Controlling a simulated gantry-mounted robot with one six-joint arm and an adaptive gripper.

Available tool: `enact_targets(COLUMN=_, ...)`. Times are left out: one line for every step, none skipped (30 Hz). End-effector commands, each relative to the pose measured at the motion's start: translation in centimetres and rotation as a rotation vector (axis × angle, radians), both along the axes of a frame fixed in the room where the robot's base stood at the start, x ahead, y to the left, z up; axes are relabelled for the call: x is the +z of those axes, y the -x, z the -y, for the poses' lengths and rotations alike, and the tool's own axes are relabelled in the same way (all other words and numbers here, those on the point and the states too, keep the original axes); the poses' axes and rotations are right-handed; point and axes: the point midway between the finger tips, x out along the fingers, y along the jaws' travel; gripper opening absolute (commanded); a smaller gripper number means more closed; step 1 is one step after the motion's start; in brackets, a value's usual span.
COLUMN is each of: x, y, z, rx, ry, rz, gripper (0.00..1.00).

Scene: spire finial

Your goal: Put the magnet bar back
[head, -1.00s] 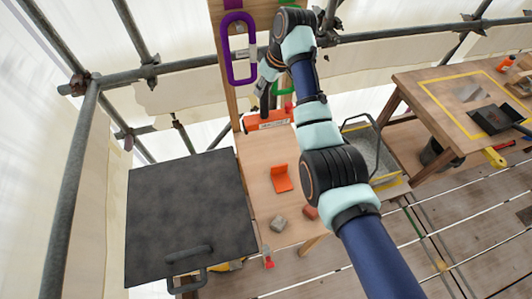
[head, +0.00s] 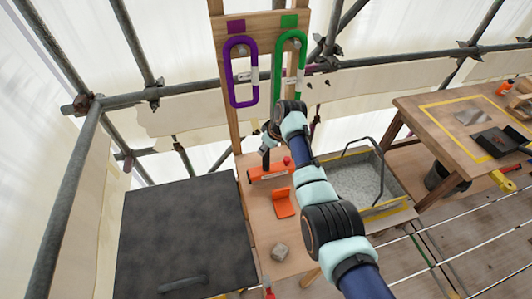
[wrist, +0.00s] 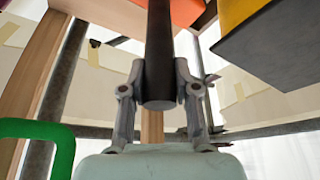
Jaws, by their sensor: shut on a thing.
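The magnet bar appears to be the orange bar with a pale label (head: 268,173) in the head view, with a dark round handle (wrist: 161,50) in the wrist view. My gripper (wrist: 160,95) is shut on that handle, one finger on each side. In the head view my gripper (head: 268,152) is just above the orange bar, at the far end of the wooden bench (head: 262,215). I cannot tell whether the bar touches the bench. A small red knob (head: 287,160) shows at its right end.
A purple loop (head: 232,75) and a green loop (head: 279,75) hang on the wooden frame behind. An orange bracket (head: 283,204) and a grey stone (head: 280,252) lie on the bench. A dark panel (head: 180,235) is left; a grey tray (head: 355,178) is right.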

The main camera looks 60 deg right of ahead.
Motion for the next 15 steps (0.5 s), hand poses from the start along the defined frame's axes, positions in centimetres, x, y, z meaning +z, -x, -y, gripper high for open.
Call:
enact_targets(x=-1.3, y=0.0, z=0.0, rx=-0.001, ry=-0.001, rz=-0.001, gripper=0.00)
enact_targets(x=-1.8, y=0.0, z=0.0, rx=-0.001, ry=-0.002, rz=-0.002, gripper=0.00)
enact_targets(x=-2.2, y=0.0, z=0.0, rx=-0.001, ry=0.000, rz=0.000, gripper=0.00)
enact_targets(x=-2.4, y=0.0, z=0.0, rx=-0.001, ry=0.000, rz=0.001, gripper=0.00)
enact_targets(x=-2.4, y=0.0, z=0.0, rx=-0.001, ry=0.001, rz=0.001, gripper=0.00)
enact_targets(x=-2.4, y=0.0, z=0.0, rx=0.000, ry=0.001, rz=0.002, gripper=0.00)
enact_targets(x=-2.3, y=0.0, z=0.0, rx=0.000, ry=0.001, rz=0.002, gripper=0.00)
enact_targets(x=-2.3, y=0.0, z=0.0, rx=0.000, ry=0.001, rz=0.002, gripper=0.00)
enact_targets(x=-2.3, y=0.0, z=0.0, rx=0.000, ry=0.001, rz=0.002, gripper=0.00)
enact_targets(x=-2.3, y=0.0, z=0.0, rx=0.000, ry=0.001, rz=0.001, gripper=0.00)
enact_targets(x=-2.3, y=0.0, z=0.0, rx=0.000, ry=0.001, rz=0.001, gripper=0.00)
enact_targets(x=-2.5, y=0.0, z=0.0, rx=0.000, ry=0.001, rz=0.001, gripper=0.00)
enact_targets(x=-2.6, y=0.0, z=0.0, rx=0.000, ry=0.001, rz=0.001, gripper=0.00)
enact_targets(x=-2.7, y=0.0, z=0.0, rx=0.000, ry=0.001, rz=0.001, gripper=0.00)
enact_targets(x=-2.7, y=0.0, z=0.0, rx=-0.001, ry=0.000, rz=0.000, gripper=0.37)
